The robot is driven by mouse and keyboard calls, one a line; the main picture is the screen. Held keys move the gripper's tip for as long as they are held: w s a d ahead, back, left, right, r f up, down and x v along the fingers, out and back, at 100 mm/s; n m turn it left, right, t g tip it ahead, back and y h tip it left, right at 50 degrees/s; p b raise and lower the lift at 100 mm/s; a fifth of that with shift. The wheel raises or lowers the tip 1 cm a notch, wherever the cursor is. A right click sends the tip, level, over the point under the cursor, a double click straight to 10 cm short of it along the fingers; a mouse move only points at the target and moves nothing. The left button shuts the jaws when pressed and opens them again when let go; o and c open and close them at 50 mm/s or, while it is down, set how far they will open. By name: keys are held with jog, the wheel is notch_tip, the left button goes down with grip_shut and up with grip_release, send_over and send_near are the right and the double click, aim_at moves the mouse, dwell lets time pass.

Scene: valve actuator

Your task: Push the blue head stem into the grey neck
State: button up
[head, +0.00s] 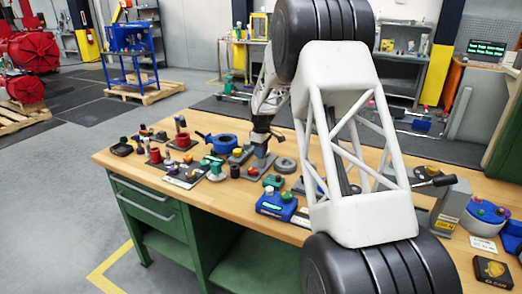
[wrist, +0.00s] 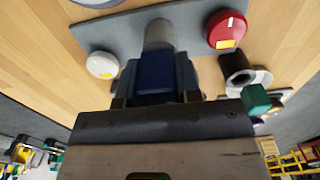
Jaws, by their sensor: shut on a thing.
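In the wrist view, my gripper (wrist: 157,88) is shut on a dark blue block, which I take to be the blue head stem (wrist: 156,72). Directly beyond it stands a short grey cylinder, likely the grey neck (wrist: 158,35), on a grey plate (wrist: 120,30). The blue piece and the cylinder overlap in line; I cannot tell whether they touch or one is inside the other. In the head view, my gripper (head: 260,145) is low over the middle of the workbench, and the blue piece and neck cannot be made out.
A white round button (wrist: 102,65) and a red round knob (wrist: 227,30) flank the grey cylinder. A dark hollow cylinder (wrist: 237,68) and a green block (wrist: 255,98) are close at the right.

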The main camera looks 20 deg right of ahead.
jog(key=shift+f, duration=0.3)
jog(key=o, duration=1)
jog(key=shift+o, duration=0.2)
jog(key=shift+r, duration=0.15)
jog(key=shift+r, duration=3.75)
